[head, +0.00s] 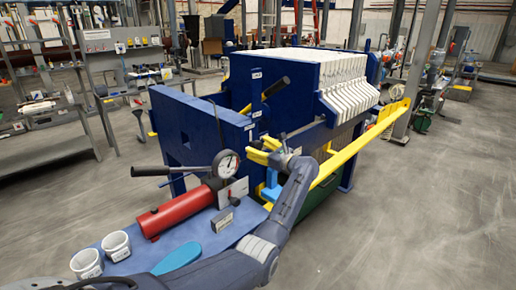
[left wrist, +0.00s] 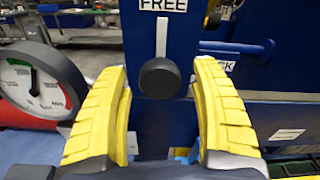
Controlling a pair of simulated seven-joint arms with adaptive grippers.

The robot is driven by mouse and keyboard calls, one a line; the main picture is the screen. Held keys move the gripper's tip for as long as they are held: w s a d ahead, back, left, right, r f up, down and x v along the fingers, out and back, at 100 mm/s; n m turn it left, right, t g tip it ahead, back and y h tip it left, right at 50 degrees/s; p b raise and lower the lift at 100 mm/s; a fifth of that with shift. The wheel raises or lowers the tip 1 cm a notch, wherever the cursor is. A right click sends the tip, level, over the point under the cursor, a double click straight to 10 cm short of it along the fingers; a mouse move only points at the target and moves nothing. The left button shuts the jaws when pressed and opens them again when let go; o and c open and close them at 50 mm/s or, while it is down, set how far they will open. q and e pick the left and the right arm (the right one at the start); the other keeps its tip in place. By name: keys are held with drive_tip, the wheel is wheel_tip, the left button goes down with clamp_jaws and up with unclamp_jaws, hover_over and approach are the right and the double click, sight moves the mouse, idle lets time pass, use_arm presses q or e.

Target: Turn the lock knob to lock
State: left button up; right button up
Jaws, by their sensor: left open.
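The lock knob (left wrist: 160,78) is a dark round knob on a blue upright panel in the left wrist view. A white pointer strip rises straight up from it toward the FREE label (left wrist: 163,5). My left gripper (left wrist: 160,88) is open, with one yellow finger on each side of the knob and a visible gap to both. In the head view my left gripper (head: 259,148) is at the side of the blue press frame (head: 205,130). I cannot make out the knob there.
A pressure gauge (left wrist: 38,82) stands left of the fingers. In the head view a red cylinder (head: 178,211), white cups (head: 116,245) and a long yellow rail (head: 358,146) are near my arm.

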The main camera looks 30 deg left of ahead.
use_arm(q)
drive_tip(key=shift+a, duration=0.2)
drive_tip(key=shift+c, duration=0.2)
drive_tip(key=c, duration=1.3)
